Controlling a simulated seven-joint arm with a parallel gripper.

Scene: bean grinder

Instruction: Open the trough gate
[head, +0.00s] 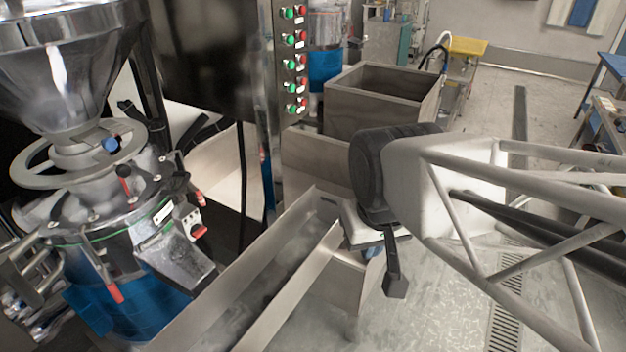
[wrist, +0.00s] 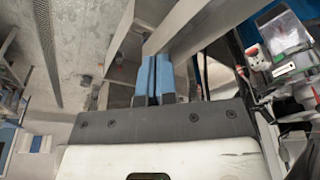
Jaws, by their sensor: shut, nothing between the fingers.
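The trough (head: 248,252) is a long, narrow metal channel running from the bottom middle of the head view up toward my gripper. Its pale walls (wrist: 195,30) also show in the wrist view, just beyond the fingers. I cannot clearly pick out the gate; the trough's far end is partly hidden by my wrist in the head view. My gripper (head: 374,250) is beside the trough's far end, on its right, mostly hidden by its own body. In the wrist view the two blue fingers (wrist: 154,72) are together and empty, close to the metal walls. I cannot tell whether they touch them.
A grinder (head: 105,225) with a steel hopper and a blue base stands at the left. A dark cabinet post with red and green buttons (head: 293,60) stands behind the trough. Clear floor (head: 450,320) lies at the right.

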